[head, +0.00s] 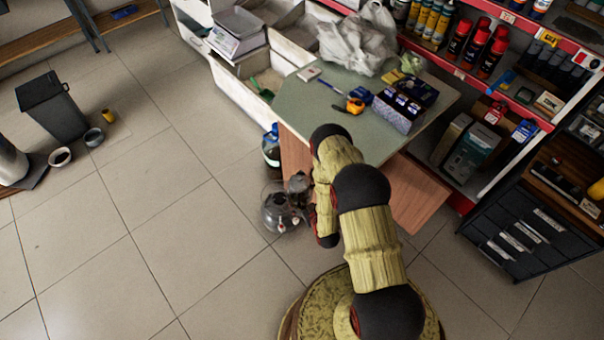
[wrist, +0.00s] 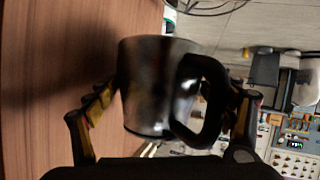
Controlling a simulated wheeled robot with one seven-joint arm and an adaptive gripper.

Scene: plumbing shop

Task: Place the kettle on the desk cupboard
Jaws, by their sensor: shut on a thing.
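The kettle (wrist: 150,85) is a dark, shiny metallic pot with a thick black handle (wrist: 205,100). In the wrist view it sits between the two fingers of my gripper (wrist: 175,98), which is shut on it. In the head view, dark and glassy shapes (head: 278,210) show left of my arm, low beside the desk; I cannot tell exactly where the kettle ends among them. My arm hides most of the gripper there. The desk cupboard (head: 312,98) has a green top and brown wooden sides. A wooden panel (wrist: 60,80) fills the left of the wrist view, close to the kettle.
On the desk top are a dark patterned box (head: 398,110), an orange and blue tool (head: 355,105) and plastic bags (head: 358,38). A bottle (head: 271,146) stands by the desk's left side. Shelves and dark drawers (head: 525,235) stand right. The tiled floor (head: 130,230) at left is largely clear.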

